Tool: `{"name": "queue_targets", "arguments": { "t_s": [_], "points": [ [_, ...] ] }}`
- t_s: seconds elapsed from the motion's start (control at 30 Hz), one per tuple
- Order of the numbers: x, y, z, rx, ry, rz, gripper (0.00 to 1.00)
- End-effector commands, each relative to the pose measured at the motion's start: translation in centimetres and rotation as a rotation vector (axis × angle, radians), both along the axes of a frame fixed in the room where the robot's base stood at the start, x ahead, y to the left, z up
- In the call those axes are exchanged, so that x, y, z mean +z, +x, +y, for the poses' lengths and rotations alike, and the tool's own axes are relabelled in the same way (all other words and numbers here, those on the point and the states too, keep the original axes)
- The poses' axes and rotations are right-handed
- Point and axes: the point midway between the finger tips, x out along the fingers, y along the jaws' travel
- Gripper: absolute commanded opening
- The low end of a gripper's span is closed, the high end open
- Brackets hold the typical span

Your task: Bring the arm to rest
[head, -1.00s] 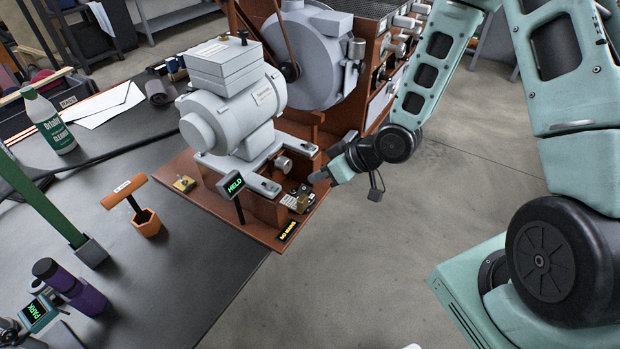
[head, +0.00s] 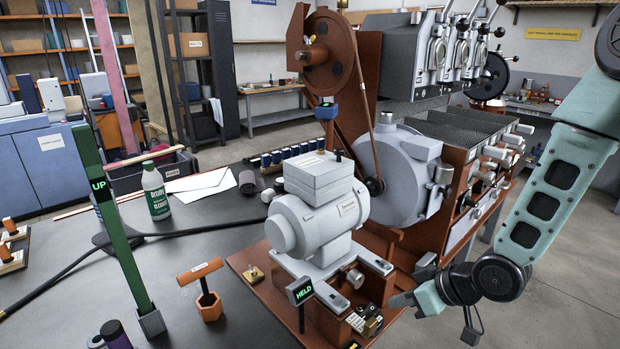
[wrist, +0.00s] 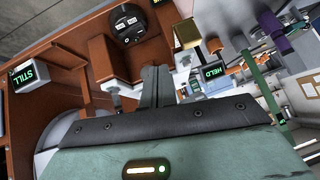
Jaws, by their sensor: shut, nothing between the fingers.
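My gripper (head: 402,299) is shut and empty. In the head view it is at the lower right, at the end of my pale green arm, just right of the grey motor's (head: 318,215) mounting. In the wrist view the closed fingers (wrist: 155,88) point toward the brown base of the machine. A small display (head: 300,291) in front of the motor reads HELD; it also shows in the wrist view (wrist: 211,73). Another display (wrist: 29,74) in the wrist view reads STILL. I cannot tell whether the fingers touch anything.
The brown roaster (head: 345,110) with its grey drum housing (head: 405,175) stands behind the motor. A green post (head: 110,220) reading UP, an orange T-handled tool (head: 207,290) and a white bottle (head: 155,192) stand on the dark table (head: 190,245). Open floor lies at the lower right.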

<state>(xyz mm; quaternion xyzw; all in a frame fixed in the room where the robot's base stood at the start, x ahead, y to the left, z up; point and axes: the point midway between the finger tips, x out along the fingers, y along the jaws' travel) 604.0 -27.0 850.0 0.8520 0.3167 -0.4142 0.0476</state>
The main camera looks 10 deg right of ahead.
Motion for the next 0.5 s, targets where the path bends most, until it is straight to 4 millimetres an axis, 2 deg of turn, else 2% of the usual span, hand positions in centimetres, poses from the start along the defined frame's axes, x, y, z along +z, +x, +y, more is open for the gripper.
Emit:
{"name": "queue_targets", "arguments": {
  "t_s": [0.17,0.27,0.37,0.5],
  "points": [
    [3.7,-2.2,2.5,0.051,-0.213,0.093,0.00],
    [6.5,-4.8,4.1,0.060,-0.328,0.165,0.00],
    [9.6,-8.4,5.7,0.065,-0.413,0.236,0.00],
    [13.4,-14.1,7.6,0.078,-0.484,0.337,0.00]
  ]
}}
